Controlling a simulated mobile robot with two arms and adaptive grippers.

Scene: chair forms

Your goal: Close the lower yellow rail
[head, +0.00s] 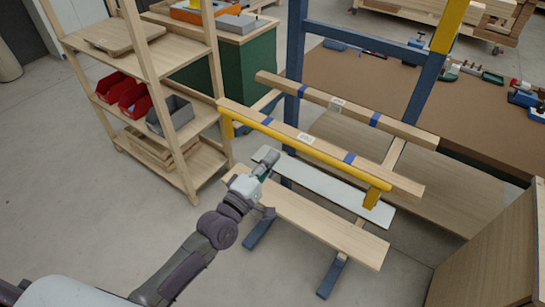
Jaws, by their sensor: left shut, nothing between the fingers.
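The lower yellow rail (305,151) runs slantwise along the near side of a wooden beam (322,148) on the blue frame (294,60). Its left end and its right end (372,198) bend downward. My left gripper (268,158) is shut and empty. In the picture it shows just below the rail's left half, over a pale board; I cannot tell whether it touches anything. My right gripper is not in view. Another yellow part (450,25) shows at the top right on a blue upright.
A wooden shelf (150,100) with red bins (125,93) and a grey bin (170,115) stands at the left. Lower planks (310,222) lie below the rail. A brown-topped workbench (400,100) is behind. A wooden panel (490,260) stands at the lower right.

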